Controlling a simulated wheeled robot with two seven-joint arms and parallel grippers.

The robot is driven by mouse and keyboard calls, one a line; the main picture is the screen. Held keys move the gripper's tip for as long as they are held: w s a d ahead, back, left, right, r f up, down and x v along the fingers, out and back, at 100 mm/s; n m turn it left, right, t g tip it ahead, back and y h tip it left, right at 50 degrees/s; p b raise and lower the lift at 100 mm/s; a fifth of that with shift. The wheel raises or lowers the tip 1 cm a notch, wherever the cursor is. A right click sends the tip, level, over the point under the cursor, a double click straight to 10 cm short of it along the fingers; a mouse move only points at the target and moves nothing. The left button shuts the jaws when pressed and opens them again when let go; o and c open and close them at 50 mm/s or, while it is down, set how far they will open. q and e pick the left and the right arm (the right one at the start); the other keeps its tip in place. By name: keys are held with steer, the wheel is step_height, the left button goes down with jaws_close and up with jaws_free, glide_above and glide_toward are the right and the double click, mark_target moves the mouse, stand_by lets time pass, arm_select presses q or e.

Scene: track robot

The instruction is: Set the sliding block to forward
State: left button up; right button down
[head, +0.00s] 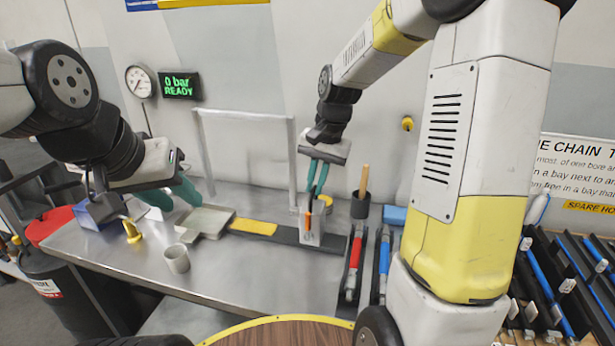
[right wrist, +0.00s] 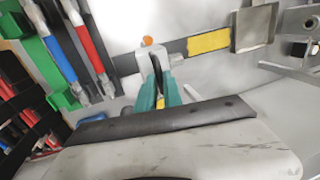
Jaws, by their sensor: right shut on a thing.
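The sliding block (head: 312,238) is a pale grey block with an orange mark, standing on a dark rail (head: 280,235) on the metal bench. The rail has a yellow section (head: 253,227) to the left of the block. My right gripper (head: 315,192) comes down from above, its teal fingers shut on the upper part of the block. In the right wrist view the fingers (right wrist: 160,88) meet at the block (right wrist: 147,62), partly hiding it. My left gripper (head: 174,198) is open and empty over the left part of the bench, away from the rail.
A grey cup (head: 177,259), a shallow metal tray (head: 206,222) and a yellow cone-like piece (head: 131,230) stand left of the rail. A metal frame (head: 292,160) rises behind. Red (head: 355,255) and blue (head: 384,255) bars lie to the right. The front bench is clear.

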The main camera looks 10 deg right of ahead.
steer(key=w+a, duration=0.2)
steer(key=a, duration=0.4)
steer(key=w+a, duration=0.3)
steer(key=a, duration=0.4)
steer(key=shift+w+a+r, duration=0.15)
steer(key=shift+w+a, duration=0.05)
steer(key=shift+w, duration=0.15)
steer(key=c, duration=1.5)
jaws_free()
steer(key=shift+a, duration=0.1)
step_height(320, 180, up, 8)
steer(key=d, duration=0.1)
steer(key=shift+s+d+f, duration=0.25)
steer(key=shift+s, duration=0.05)
